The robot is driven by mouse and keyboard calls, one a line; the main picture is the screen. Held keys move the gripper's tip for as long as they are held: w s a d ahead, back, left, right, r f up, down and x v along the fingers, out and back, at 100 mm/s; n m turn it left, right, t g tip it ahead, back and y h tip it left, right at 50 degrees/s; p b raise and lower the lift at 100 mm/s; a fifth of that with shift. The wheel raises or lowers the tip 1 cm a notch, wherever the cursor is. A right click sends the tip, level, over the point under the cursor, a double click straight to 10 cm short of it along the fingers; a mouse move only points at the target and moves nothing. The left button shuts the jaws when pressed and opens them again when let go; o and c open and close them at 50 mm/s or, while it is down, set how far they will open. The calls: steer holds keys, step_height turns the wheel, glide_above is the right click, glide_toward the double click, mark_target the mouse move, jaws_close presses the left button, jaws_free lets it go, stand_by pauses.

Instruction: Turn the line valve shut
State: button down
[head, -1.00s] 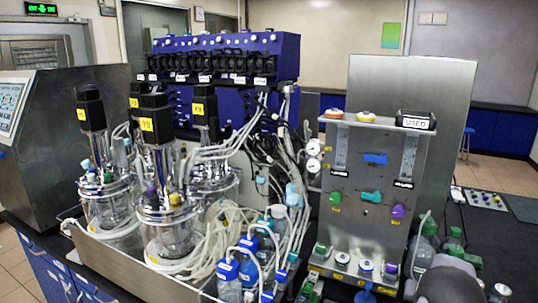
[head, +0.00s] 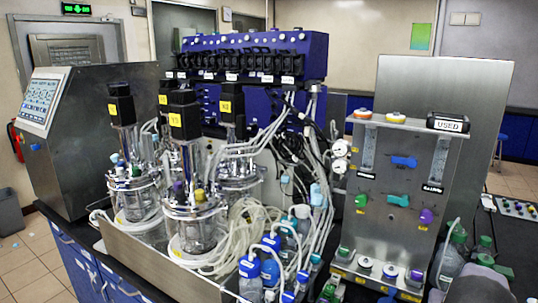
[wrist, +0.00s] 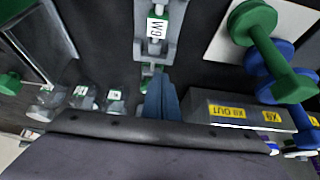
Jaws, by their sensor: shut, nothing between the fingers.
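In the head view the steel panel carries a blue valve handle (head: 404,162), a teal valve handle (head: 398,200), a green knob (head: 361,201) and a purple knob (head: 426,216). I cannot tell which fitting is the line valve. In the wrist view my gripper (wrist: 160,80) shows as blue-grey fingers, shut and empty. They point toward a pale fitting with a white tag (wrist: 157,28); I cannot tell whether they touch it. A green dumbbell-shaped handle (wrist: 265,40) and a blue handle (wrist: 290,80) are to the right, apart from the fingers.
A grey block with yellow labels (wrist: 205,112) lies right of my fingers. Clear bottles (wrist: 82,96) stand to their left. In the head view glass vessels (head: 190,225), loose pale tubing (head: 240,235) and blue-capped bottles (head: 270,270) crowd the bench left of the panel.

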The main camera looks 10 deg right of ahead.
step_height(320, 180, up, 6)
steer(key=p, duration=0.3)
steer(key=shift+p, duration=0.4)
steer(key=s+d+r+p, duration=0.1)
steer(key=p, duration=0.4)
steer(key=shift+s+d, duration=0.35)
steer(key=shift+d, duration=0.05)
steer(key=shift+f, duration=0.1)
steer(key=shift+f, duration=0.1)
